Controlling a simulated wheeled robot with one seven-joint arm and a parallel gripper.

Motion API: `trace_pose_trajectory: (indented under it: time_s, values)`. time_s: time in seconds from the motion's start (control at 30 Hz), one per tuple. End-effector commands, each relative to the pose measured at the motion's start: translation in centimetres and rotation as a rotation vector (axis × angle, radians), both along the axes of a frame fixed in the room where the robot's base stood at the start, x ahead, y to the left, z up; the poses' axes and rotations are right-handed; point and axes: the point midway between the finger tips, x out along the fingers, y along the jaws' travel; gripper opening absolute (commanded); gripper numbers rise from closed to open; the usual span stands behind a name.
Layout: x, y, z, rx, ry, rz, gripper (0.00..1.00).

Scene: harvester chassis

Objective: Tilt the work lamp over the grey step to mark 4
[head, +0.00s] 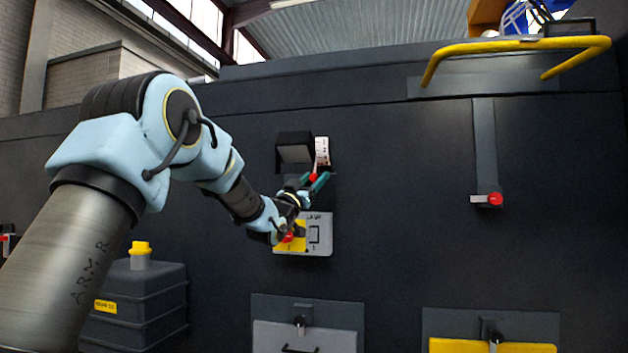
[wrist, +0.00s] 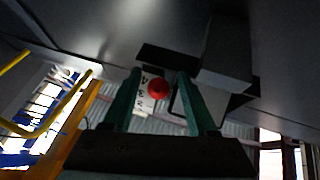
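The work lamp (head: 295,150) is a dark box on the dark chassis wall, above the grey step (head: 305,338). A white mark plate (head: 322,148) stands at its right side. A red knob (head: 313,177) sits just below the plate. My gripper (head: 319,179) is at the knob, with its green fingers on either side of it. In the wrist view, the red knob (wrist: 158,88) lies between the fingertips (wrist: 158,75) with a gap showing on both sides. The lamp housing (wrist: 226,55) is to the right there. I cannot read which mark the lamp stands at.
A lamp switch panel (head: 318,236), with a yellow part and a red knob, is just below my gripper. A yellow rail (head: 520,45) juts out at upper right. A red-ended lever (head: 488,199) is to the right. A yellow step (head: 465,346) and a dark tank (head: 135,300) are low down.

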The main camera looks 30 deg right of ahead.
Motion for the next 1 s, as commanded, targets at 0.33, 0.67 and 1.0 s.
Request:
trace_pose_trajectory:
  time_s: [0.33,0.67,1.0]
  values:
    - [-0.2,0.3,-0.2,-0.001,-0.001,-0.001,0.62]
    - [-2.6,4.6,-3.3,0.0,0.0,0.001,0.62]
    - [-4.6,7.8,-5.4,-0.001,-0.001,-0.001,0.62]
